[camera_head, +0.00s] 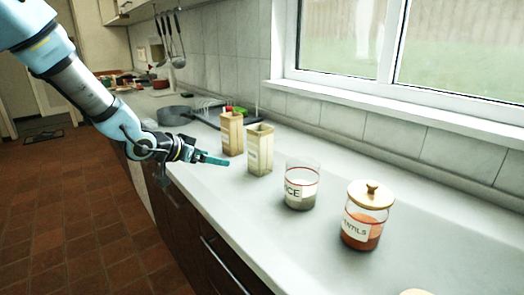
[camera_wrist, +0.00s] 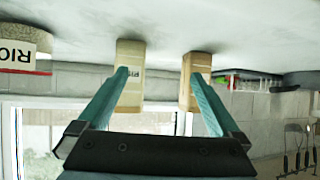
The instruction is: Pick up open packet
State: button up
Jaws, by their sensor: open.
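The open packet (camera_head: 260,150) is a tall cream box with a label and a dark open top. It stands upright on the white counter, left of the rice jar. A second, tanner packet (camera_head: 232,133) stands just behind it; its top is unclear. My gripper (camera_head: 216,160) is low beside the packets, on their left, apart from them. In the wrist view, which is upside down, my gripper (camera_wrist: 160,74) is open and empty. The labelled packet (camera_wrist: 130,92) lies beyond the left finger, partly covered by it. The other packet (camera_wrist: 195,66) lies beyond the right finger.
A rice jar (camera_head: 301,187) and a lidded lentils jar (camera_head: 366,216) stand to the right on the counter (camera_head: 230,215). A dark pan (camera_head: 175,115) and a rack (camera_head: 232,106) are behind. Window and tiled wall bound the far side. The front counter strip is clear.

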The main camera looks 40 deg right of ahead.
jog(key=m+g+h, duration=0.2)
send_near(252, 151)
jog(key=x, duration=0.7)
jog(key=shift+d, duration=0.25)
jog(key=shift+p+x, duration=1.1)
jog(key=shift+x, duration=1.9)
jog(key=shift+a+f, duration=0.1)
jog(key=shift+f, duration=0.05)
grip_shut()
